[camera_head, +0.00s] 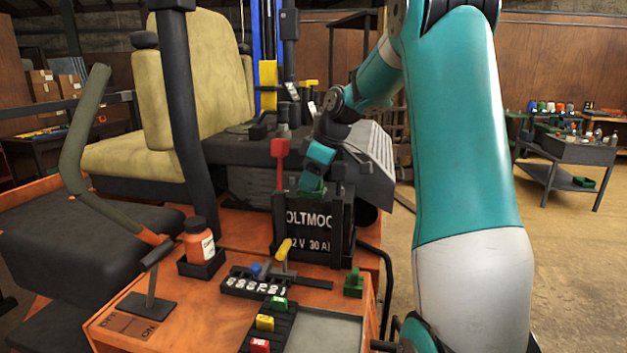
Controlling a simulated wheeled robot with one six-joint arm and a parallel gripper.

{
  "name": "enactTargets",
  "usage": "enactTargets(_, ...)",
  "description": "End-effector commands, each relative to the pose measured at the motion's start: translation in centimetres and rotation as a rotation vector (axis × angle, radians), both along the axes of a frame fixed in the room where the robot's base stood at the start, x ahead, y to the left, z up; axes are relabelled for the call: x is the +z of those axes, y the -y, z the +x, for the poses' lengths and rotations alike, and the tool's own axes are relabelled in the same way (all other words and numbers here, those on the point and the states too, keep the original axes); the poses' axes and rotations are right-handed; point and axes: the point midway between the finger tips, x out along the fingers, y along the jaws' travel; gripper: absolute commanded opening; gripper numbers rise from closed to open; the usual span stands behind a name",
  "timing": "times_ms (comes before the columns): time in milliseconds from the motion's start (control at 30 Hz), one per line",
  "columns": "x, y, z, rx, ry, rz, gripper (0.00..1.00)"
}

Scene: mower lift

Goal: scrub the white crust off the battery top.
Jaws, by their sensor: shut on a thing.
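The battery (315,228) is a black box with white lettering on its front. It stands upright on the orange deck of the machine, in the middle of the head view. My gripper (319,158) points down over the battery top, behind the front upper edge. It is shut on a small green tool (311,185), which looks like a brush but is partly hidden. The tool's lower end is at or very close to the battery top; I cannot tell whether it touches. No white crust can be made out from here.
A red upright part (280,160) stands close left of my gripper. An orange bottle (199,240) sits in a black holder on the deck. A yellow-handled lever (284,250), a green block (354,283) and colored switches (265,322) lie in front. The seat (200,80) is behind left.

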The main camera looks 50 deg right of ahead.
Motion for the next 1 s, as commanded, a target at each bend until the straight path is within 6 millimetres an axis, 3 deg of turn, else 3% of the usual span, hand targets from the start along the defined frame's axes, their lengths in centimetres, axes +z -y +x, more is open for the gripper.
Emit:
enactTargets(467,0.2,-0.5,-0.4,0.001,-0.005,0.002,0.27)
enactTargets(1000,5.7,-0.5,-0.3,0.001,-0.002,0.001,0.27)
